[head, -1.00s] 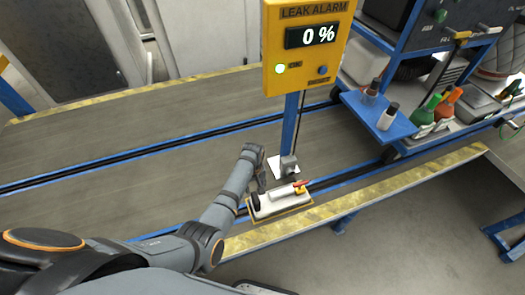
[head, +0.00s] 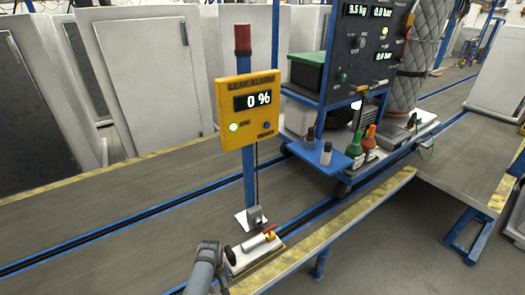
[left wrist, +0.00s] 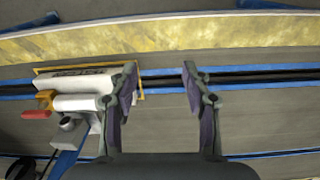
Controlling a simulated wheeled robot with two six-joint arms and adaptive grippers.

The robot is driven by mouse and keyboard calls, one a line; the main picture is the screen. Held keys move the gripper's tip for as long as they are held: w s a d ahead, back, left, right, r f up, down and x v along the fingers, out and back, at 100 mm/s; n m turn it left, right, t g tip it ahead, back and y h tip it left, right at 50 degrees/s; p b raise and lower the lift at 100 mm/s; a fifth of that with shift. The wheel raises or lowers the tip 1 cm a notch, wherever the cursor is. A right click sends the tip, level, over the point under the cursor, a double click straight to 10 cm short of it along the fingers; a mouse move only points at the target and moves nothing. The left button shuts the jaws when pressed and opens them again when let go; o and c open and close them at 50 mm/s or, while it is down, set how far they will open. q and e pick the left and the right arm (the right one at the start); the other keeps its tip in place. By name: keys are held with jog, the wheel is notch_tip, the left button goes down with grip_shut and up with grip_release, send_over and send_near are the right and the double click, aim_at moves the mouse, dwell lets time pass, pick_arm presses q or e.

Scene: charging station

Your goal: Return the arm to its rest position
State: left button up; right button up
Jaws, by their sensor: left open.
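My left arm (head: 205,268) enters the head view at the bottom, just left of a white fixture (head: 242,257) with a yellow border and a red-and-yellow handled valve (head: 268,236). My left gripper's fingers are not clear there. In the left wrist view, my left gripper (left wrist: 159,82) has its two fingers apart with nothing between them. The fixture (left wrist: 85,75) and its red-and-yellow handle (left wrist: 40,107) show to the left of the fingers; the left finger overlaps its edge in the picture. My right gripper is in neither view.
A yellow leak alarm box (head: 248,105) reading 0 % stands on a blue post (head: 249,180) behind the fixture. A blue cart (head: 325,160) with bottles stands to the right. The conveyor surface (head: 110,215) at left is clear.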

pick_arm(q)
jog(key=s+a+f+m, duration=0.2)
jog(key=s+a+f, duration=0.1)
jog(key=s+f, duration=0.65)
jog(key=s+a+f+m, duration=0.2)
jog(key=s+a+f, duration=0.2)
jog(key=s+f, duration=0.6)
jog(key=s+a+f+m, duration=0.1)
jog(key=s+a, duration=0.1)
jog(key=s, duration=0.7)
jog(key=s+a+f+m+t, duration=0.1)
jog(key=s+a+f, duration=0.1)
jog(key=s, duration=0.7)
jog(key=shift+s+a+f+m+y, duration=0.15)
jog(key=shift+a+f+m+y, duration=0.2)
jog(key=shift+a, duration=0.35)
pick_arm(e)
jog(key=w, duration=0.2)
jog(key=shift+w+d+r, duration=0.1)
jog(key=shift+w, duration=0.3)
